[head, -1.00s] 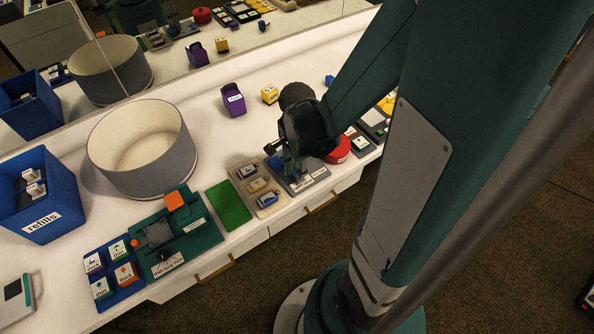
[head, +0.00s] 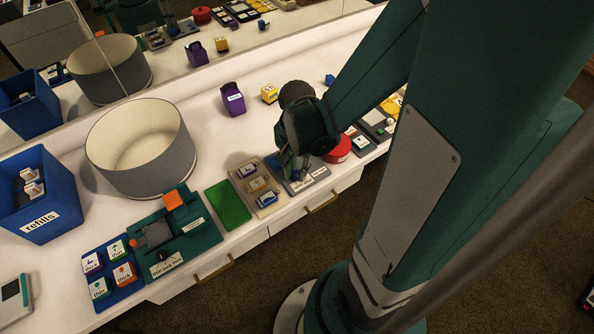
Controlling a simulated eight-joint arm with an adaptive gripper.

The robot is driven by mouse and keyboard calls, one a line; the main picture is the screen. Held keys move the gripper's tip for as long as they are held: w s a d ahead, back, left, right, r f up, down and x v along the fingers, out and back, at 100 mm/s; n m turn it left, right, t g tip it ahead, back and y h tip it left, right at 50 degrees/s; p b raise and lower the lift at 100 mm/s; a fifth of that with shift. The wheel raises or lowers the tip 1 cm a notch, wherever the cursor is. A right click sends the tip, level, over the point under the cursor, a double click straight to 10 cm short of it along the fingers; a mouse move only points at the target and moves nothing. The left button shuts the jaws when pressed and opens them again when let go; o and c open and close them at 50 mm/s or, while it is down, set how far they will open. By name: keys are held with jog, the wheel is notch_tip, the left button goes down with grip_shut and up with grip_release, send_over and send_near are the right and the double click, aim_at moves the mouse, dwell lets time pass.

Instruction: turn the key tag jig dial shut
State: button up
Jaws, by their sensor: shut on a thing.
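The grey jig plate (head: 316,173), which I take for the key tag jig, lies at the front edge of the white counter in the head view. Its label is too small to read. My gripper (head: 295,170) points down over the plate's left part, with its fingers low at the plate. It is shut on what appears to be the jig's dial, which the fingers and wrist mostly hide. A bit of blue shows by the fingers. How far the dial is turned cannot be told.
A beige tray (head: 249,175) with several small tagged pieces sits just left of the jig. A red round thing (head: 339,151) is close behind it on the right. A green mat (head: 228,204), a teal jig (head: 207,237) and a large grey bowl (head: 183,165) stand further left.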

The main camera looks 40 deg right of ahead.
aim_at(297, 173)
jog(key=n, duration=0.6)
jog(key=shift+b, duration=0.3)
jog(key=n, duration=0.6)
jog(key=shift+n, duration=0.3)
jog(key=o, duration=0.9)
jog(key=shift+r, duration=6)
